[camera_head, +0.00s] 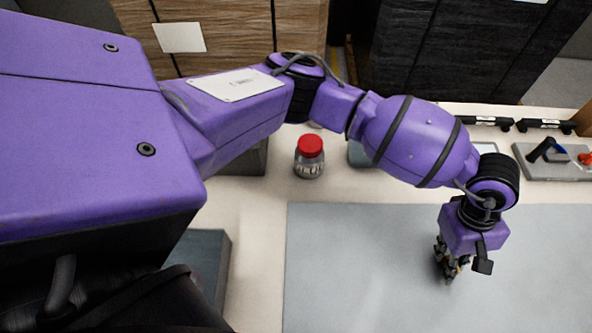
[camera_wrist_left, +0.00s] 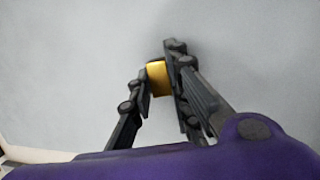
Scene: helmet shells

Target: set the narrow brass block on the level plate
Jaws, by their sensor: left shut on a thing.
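My left gripper (camera_head: 449,272) hangs fingers down at the right of the head view, over a wide flat grey sheet (camera_head: 350,270). In the left wrist view, the left gripper (camera_wrist_left: 160,70) is shut on a brass block (camera_wrist_left: 158,80) held between its fingertips. The fingers hide part of the block, and I cannot tell whether it touches the grey surface below. In the head view the block is mostly hidden by the fingers. No plate is marked as the level plate; I cannot tell whether the grey sheet is it. My right gripper is out of view.
A red-lidded jar (camera_head: 310,157) stands behind the sheet. A grey tray (camera_head: 560,170) with blue and red items lies at the back right. A dark grey box (camera_head: 208,262) stands at the sheet's left. The sheet's left part is clear.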

